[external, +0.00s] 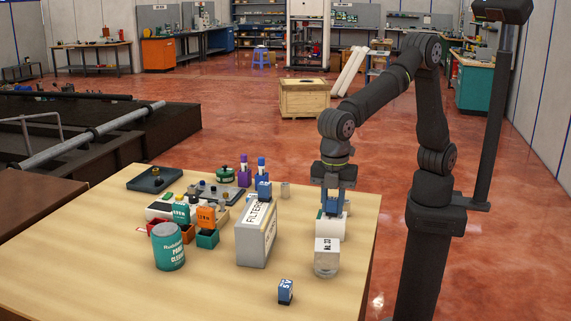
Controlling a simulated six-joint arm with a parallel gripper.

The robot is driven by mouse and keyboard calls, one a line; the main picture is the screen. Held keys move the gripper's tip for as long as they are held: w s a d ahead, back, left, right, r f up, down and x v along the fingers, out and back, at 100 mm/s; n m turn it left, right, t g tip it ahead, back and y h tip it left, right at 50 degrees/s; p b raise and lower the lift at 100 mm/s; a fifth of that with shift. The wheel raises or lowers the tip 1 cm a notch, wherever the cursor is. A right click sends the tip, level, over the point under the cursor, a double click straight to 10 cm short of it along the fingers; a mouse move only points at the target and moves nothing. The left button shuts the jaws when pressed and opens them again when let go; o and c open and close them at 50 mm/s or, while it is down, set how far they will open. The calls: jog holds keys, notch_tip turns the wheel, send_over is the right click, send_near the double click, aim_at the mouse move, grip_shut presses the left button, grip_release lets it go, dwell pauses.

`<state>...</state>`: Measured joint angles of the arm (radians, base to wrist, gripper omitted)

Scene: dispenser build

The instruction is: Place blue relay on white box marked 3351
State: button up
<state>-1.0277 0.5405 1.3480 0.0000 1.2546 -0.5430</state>
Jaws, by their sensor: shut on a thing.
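My gripper (332,205) points down over the right part of the wooden table and is shut on a small blue block, seemingly a blue relay (332,208). The relay is partly hidden by the fingers. It is just above or touching a white object (331,228); I cannot tell which. In front of that stands a white box (327,244) with dark print, too small to read fully, on top of a clear jar (326,266). Another blue block (285,291) with white lettering lies near the table's front.
A teal paint can (168,247) and green and orange blocks (206,216) stand to the left. Purple-capped bottles (244,171), a green round item (224,173) and a dark tray (154,179) are behind. The table's front middle is mostly clear.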

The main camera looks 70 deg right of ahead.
aim_at(333, 198)
jog(key=shift+f, duration=0.15)
jog(key=o, duration=0.9)
jog(key=shift+o, duration=0.2)
notch_tip(333, 198, up, 12)
jog(key=shift+r, duration=0.2)
notch_tip(333, 198, down, 12)
jog(key=shift+r, duration=1.85)
